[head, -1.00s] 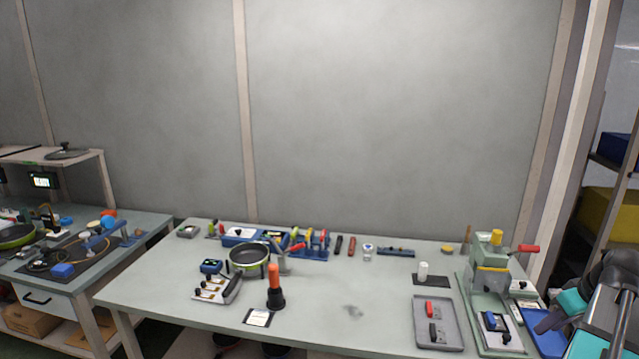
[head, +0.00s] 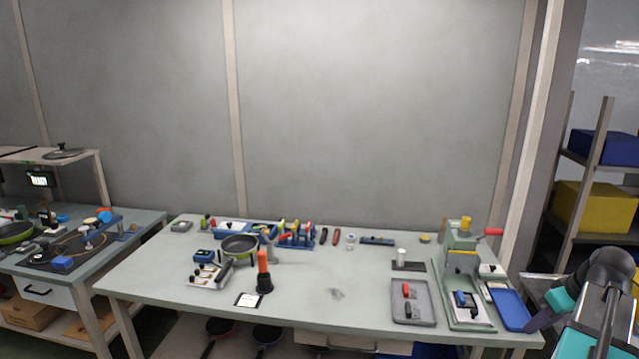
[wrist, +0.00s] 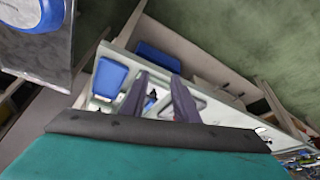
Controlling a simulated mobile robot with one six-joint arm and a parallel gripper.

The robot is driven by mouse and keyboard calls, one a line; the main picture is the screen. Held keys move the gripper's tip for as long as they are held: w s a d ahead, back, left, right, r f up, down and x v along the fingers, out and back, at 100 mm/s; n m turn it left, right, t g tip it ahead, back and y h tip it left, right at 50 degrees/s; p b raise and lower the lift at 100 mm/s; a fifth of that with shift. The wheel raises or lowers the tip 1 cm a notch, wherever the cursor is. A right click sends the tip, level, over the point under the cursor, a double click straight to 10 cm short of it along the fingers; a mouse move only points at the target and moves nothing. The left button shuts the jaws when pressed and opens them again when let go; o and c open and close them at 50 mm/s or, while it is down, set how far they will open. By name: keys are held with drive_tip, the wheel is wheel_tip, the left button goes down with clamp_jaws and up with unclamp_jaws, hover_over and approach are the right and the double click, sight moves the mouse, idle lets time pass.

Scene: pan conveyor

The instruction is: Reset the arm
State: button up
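My arm (head: 600,325), teal and dark grey, shows at the lower right of the head view, beside the right end of the workbench (head: 330,295). In the wrist view, the two dark fingers of my gripper (wrist: 159,100) stand apart with nothing seen held between them. The bench lies beyond them, seen at a steep tilt. The fingertips are not clear in the head view.
On the bench are a green press with a red handle (head: 462,262), a blue tray (head: 509,309), a grey tray (head: 413,318), a pan (head: 240,247) and an orange-handled tool (head: 264,270). A shelf with a yellow bin (head: 593,208) stands at the right.

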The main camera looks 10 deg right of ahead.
drive_tip(key=w+a+f+n+g+y, duration=0.1)
drive_tip(key=w+a+f, duration=0.3)
drive_tip(key=a+f, duration=0.25)
drive_tip(key=w+a+f+n+g+y, duration=0.1)
drive_tip(key=w+a+f+n, duration=0.1)
drive_tip(key=w+a+f, duration=0.4)
drive_tip(key=a+f+n+g+y, duration=0.2)
drive_tip(key=a+f+g, duration=0.1)
drive_tip(key=a+f, duration=1.4)
drive_tip(key=s+a+f+g, duration=0.2)
drive_tip(key=s+a+f, duration=0.35)
drive_tip(key=a, duration=0.25)
drive_tip(key=s+a+f+g, duration=0.2)
drive_tip(key=s+a+f, duration=0.35)
drive_tip(key=a, duration=0.25)
drive_tip(key=s+a+f+m+h, duration=0.2)
drive_tip(key=s+f, duration=0.3)
drive_tip(key=s, duration=0.2)
drive_tip(key=s+a+f+m+g+h, duration=0.1)
drive_tip(key=s+a+f+m+h, duration=0.1)
drive_tip(key=s+f, duration=0.4)
drive_tip(key=shift+s+f+m, duration=0.3)
drive_tip(key=shift+s+m, duration=0.2)
drive_tip(key=shift+s, duration=0.2)
